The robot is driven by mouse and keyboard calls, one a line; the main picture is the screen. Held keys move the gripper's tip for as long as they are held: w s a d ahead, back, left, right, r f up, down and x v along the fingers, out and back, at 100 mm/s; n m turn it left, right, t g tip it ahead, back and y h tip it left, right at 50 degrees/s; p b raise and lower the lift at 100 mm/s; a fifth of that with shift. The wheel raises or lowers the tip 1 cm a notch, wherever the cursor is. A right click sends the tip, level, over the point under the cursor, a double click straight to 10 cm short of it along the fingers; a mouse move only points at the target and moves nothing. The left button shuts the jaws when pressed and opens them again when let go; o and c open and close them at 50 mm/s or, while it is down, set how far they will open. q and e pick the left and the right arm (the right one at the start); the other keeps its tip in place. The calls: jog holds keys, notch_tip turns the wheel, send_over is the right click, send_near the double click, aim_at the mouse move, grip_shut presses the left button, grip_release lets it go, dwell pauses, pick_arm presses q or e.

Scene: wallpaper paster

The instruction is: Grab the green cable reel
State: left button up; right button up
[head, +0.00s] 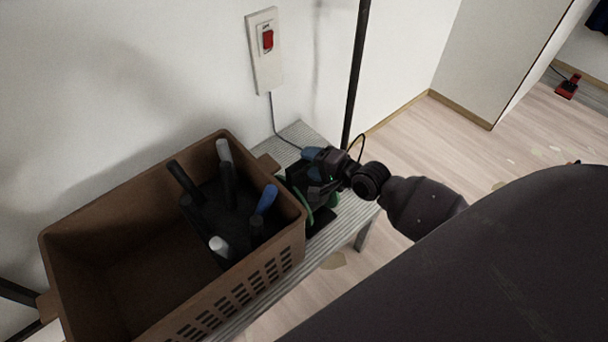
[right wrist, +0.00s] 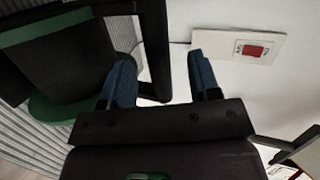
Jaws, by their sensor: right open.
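The green cable reel (head: 308,218) sits on the grey ribbed bench just right of the brown crate, partly hidden by the crate wall and my right gripper. In the right wrist view, its green rim and black drum (right wrist: 62,60) fill the left side, with a black frame bar (right wrist: 154,45) beside them. My right gripper (head: 312,165) is over the reel. Its blue-tipped fingers stand apart in the right wrist view (right wrist: 161,82), and the frame bar shows between them. I cannot tell whether they touch it. My left gripper is out of view.
The brown crate (head: 75,240) holds several dark-handled tools and stands close beside the reel. A white wall switch (head: 264,52) with a cable is behind. The grey bench (head: 305,134) is narrow. A dark vertical pole (head: 357,70) rises behind my right gripper.

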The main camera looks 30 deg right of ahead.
aim_at(297, 182)
jog(key=x, duration=0.2)
jog(key=b+x, duration=0.1)
jog(key=shift+w+a+f, duration=0.15)
jog(key=shift+w+f, duration=0.05)
jog(key=shift+f, duration=0.15)
jog(key=shift+w+a, duration=0.15)
jog(key=shift+w, duration=0.3)
jog(key=shift+c, duration=0.3)
grip_shut()
jog(key=shift+s+f, duration=0.1)
jog(key=shift+f, duration=0.1)
dwell(0.4)
